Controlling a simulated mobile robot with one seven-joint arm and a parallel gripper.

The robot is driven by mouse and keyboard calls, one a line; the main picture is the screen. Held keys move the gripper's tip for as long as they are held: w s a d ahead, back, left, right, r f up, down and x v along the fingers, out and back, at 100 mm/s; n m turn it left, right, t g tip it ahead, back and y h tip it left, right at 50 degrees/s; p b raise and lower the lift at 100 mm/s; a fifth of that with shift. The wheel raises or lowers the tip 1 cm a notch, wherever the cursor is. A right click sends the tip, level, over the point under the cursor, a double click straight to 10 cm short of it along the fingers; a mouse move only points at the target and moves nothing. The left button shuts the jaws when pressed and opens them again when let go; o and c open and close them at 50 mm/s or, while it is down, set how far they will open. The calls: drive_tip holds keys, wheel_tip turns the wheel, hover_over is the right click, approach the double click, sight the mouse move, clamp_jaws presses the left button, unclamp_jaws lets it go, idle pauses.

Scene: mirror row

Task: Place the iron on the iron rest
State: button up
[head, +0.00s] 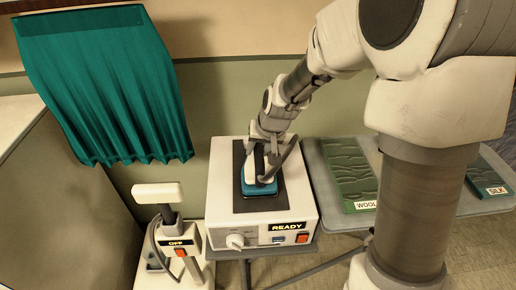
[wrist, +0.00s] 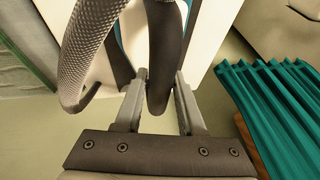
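The iron (head: 263,188), blue with a dark handle, lies flat on the dark pad (head: 254,205) on top of a white box (head: 222,205). The box has a READY display, a knob and a red switch. I cannot tell if this is the iron rest. My gripper (head: 268,160) is at the iron's handle. In the wrist view, the fingers of my gripper (wrist: 160,80) stand on either side of the dark handle (wrist: 166,45). Whether they press on it is unclear. My gripper hides part of the iron in the head view.
A white T-topped device (head: 160,193) with an OFF display stands left of the box. A grey table (head: 322,195) at right bears a green WOOL board (head: 350,175) and a SILK board (head: 486,182). A teal cloth (head: 105,85) hangs at upper left.

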drive_tip(key=shift+o, duration=1.4)
drive_tip(key=shift+r+p, duration=0.3)
drive_tip(key=v, duration=1.1)
drive_tip(key=s+d+r+h, duration=0.1)
drive_tip(key=s+d+r, duration=0.2)
drive_tip(key=s, duration=0.7)
drive_tip(key=s+d+r+t+h, duration=0.1)
drive_tip(key=s+d+r, duration=0.3)
drive_tip(key=s, duration=0.6)
drive_tip(key=shift+s+d+p, duration=0.2)
drive_tip(key=shift+d+p, duration=0.1)
drive_tip(key=shift+d, duration=0.2)
drive_tip(key=shift+r, duration=0.1)
